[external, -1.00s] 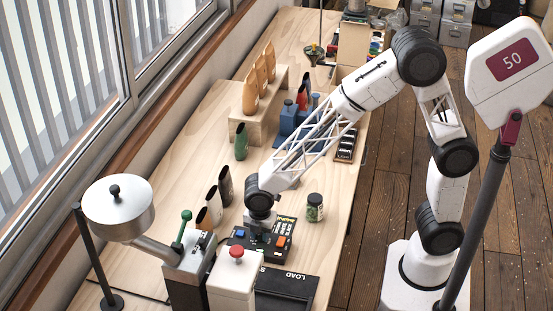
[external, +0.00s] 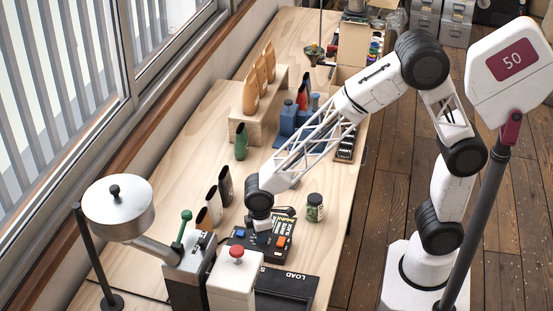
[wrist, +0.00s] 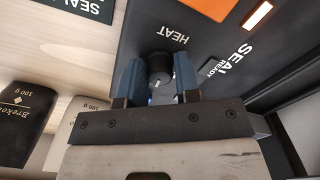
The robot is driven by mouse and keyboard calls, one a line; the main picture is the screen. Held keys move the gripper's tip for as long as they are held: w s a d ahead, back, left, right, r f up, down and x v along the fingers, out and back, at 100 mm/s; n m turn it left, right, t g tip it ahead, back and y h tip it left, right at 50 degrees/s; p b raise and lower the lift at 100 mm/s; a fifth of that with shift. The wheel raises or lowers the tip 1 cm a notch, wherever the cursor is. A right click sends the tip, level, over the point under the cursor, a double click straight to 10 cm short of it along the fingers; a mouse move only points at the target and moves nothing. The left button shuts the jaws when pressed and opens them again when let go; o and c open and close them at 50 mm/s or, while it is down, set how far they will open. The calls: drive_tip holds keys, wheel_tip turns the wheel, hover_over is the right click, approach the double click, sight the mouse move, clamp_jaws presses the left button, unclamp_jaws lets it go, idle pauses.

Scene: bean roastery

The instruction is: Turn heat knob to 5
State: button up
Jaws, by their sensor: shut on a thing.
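The heat knob (wrist: 160,62) is a small dark round knob below the word HEAT on a black control panel (wrist: 215,80). My gripper (wrist: 160,82) is shut on the knob, with one blue finger pad on each side of it. Small white dial marks show between the fingers, but their numbers and the knob's pointer cannot be read. In the external view my gripper (external: 262,222) reaches down onto the panel (external: 283,228), and the knob is hidden behind it.
A white box with a red button (external: 236,252) stands in front, next to the black LOAD surface (external: 285,286).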

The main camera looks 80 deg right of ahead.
drive_tip(key=m, duration=1.1)
drive_tip(key=shift+m, duration=0.4)
drive_tip(key=o, duration=0.9)
drive_tip(key=shift+r, duration=0.15)
drive_tip(key=shift+r, duration=3.75)
